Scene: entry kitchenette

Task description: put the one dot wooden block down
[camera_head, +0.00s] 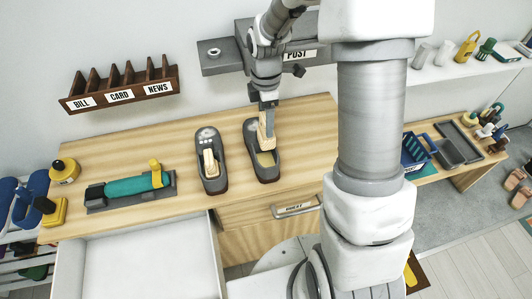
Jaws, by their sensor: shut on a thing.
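My gripper (268,106) points down over the wooden counter and is shut on a light wooden block (266,134). The block is held upright, at or just above the right-hand dark grey shoe-shaped holder (261,172), toward its far half. I cannot tell whether the block touches the holder. Any dot on the block is too small to see. A second wooden block (209,161) sits in the left-hand grey shoe-shaped holder (213,184).
A teal cylinder (128,187) lies on a dark stand left of the holders. A yellow-and-black item (64,171) stands farther left. A drawer (140,265) is open in front. A labelled wall rack (120,92) hangs behind. Counter right of the holders is clear.

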